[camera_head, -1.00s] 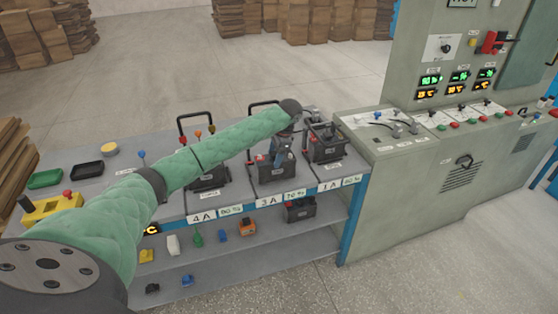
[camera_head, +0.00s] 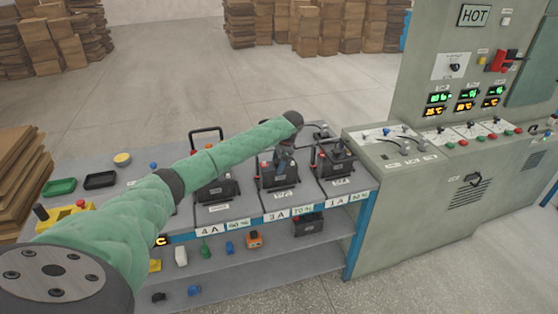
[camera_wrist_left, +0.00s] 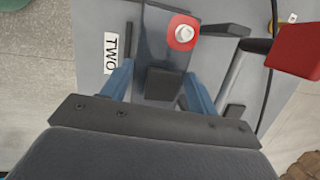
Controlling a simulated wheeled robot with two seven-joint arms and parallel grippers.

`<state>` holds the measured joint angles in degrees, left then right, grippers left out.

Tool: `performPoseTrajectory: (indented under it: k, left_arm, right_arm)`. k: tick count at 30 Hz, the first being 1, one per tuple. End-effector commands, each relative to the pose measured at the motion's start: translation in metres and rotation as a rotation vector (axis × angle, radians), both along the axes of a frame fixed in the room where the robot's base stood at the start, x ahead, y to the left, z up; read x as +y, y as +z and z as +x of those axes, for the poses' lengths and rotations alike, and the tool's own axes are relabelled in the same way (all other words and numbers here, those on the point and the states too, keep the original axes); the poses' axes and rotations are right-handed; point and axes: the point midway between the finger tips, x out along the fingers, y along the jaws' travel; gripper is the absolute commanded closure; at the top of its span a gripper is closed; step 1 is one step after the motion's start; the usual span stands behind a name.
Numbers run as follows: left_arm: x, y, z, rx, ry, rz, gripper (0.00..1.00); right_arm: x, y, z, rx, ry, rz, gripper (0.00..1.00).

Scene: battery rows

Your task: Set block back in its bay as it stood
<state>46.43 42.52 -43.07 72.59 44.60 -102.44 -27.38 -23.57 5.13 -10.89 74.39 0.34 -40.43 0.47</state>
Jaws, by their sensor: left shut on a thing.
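My left gripper (camera_head: 284,152) points down over the middle bay of the bench, marked 3A. It is shut on the dark battery block (camera_head: 275,177), whose front faces the bench edge. The block looks upright and in or just above its bay; whether it touches the bay floor I cannot tell. The left wrist view shows the blue fingers (camera_wrist_left: 158,92) on both sides of a dark part of the block (camera_wrist_left: 158,52), with a red terminal bearing a pale cap. A label reading TWO lies beside it. My arm hides the back of the block. My right gripper is out of view.
Similar blocks stand in the bays to the left (camera_head: 216,191) and right (camera_head: 335,164), close to the middle one. Another block (camera_head: 308,225) and small items sit on the lower shelf. A grey control console (camera_head: 405,200) stands at the right.

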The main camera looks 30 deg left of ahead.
Motion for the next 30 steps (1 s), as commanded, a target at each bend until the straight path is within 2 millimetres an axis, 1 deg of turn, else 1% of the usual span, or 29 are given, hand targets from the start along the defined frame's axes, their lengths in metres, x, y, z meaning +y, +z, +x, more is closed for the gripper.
performPoseTrajectory:
  k: [1, 11, 12, 15, 24, 28, 29, 30]
  left_arm:
    - [0.001, 0.003, 0.001, -0.004, 0.001, 0.000, 1.00]
    - [0.001, 0.000, 0.001, -0.005, 0.001, 0.000, 1.00]
    - [0.000, -0.004, 0.000, -0.002, 0.001, 0.000, 0.37]
    - [0.000, -0.004, 0.000, -0.002, 0.001, 0.000, 0.18]
    - [0.000, -0.003, 0.000, -0.002, 0.000, 0.001, 0.18]
    - [-0.002, 0.003, 0.001, -0.002, 0.000, 0.001, 0.18]
    - [-0.002, 0.006, 0.002, -0.003, 0.000, 0.000, 0.18]
    - [-0.004, 0.010, 0.002, -0.004, 0.000, 0.000, 0.18]
  right_arm:
    - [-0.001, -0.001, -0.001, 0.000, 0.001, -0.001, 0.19]
    - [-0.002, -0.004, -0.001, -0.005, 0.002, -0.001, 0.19]
    - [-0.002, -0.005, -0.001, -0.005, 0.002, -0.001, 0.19]
    - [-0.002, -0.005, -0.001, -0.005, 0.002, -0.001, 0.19]
    - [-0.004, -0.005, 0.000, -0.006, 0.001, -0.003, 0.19]
    - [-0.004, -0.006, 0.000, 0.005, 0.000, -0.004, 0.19]
    - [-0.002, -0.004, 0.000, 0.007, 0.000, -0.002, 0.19]
    - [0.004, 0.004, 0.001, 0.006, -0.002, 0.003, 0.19]
